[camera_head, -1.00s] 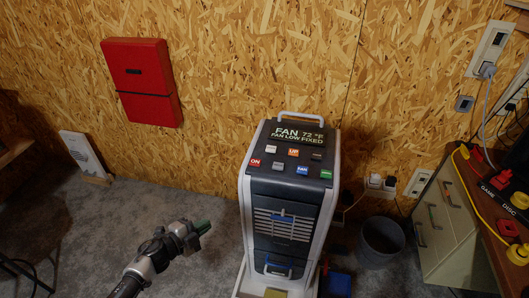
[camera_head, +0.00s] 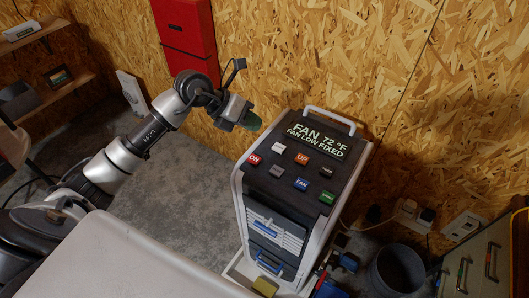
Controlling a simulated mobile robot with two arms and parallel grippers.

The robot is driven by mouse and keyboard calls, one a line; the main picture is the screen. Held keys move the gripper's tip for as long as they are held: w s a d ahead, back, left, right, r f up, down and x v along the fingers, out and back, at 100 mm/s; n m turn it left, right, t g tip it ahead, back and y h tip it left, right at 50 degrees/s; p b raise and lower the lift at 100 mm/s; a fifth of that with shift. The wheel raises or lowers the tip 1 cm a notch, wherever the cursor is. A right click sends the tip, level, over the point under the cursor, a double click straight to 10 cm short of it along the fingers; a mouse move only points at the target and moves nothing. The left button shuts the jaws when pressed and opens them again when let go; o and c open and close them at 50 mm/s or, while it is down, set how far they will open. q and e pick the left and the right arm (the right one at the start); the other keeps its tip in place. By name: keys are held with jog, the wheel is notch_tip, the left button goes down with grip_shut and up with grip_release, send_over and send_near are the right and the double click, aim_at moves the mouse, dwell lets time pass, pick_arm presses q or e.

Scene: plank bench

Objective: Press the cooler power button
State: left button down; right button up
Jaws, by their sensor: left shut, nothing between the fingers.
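The cooler (camera_head: 290,205) stands on the floor against the wall, its dark sloped top panel facing up. The red ON button (camera_head: 254,159) is at the panel's left edge. Other buttons include an orange UP (camera_head: 302,159), a blue FAN (camera_head: 300,184) and a green one (camera_head: 327,197). The display (camera_head: 318,138) reads FAN 72 °F, FAN LOW FIXED. My left gripper (camera_head: 252,122) is shut and empty, with green fingertips. In the picture it is just left of the panel, above the red button, and appears apart from it. My right gripper is out of view.
A dark bin (camera_head: 391,270) stands right of the cooler, near a drawer cabinet (camera_head: 470,268). A red box (camera_head: 186,38) hangs on the chipboard wall. Shelves (camera_head: 40,75) are at far left. Grey floor is clear left of the cooler.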

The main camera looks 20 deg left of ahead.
pick_arm(q)
jog(key=b, duration=0.6)
send_over(253, 157)
notch_tip(253, 157, down, 8)
jog(key=shift+f, duration=0.5)
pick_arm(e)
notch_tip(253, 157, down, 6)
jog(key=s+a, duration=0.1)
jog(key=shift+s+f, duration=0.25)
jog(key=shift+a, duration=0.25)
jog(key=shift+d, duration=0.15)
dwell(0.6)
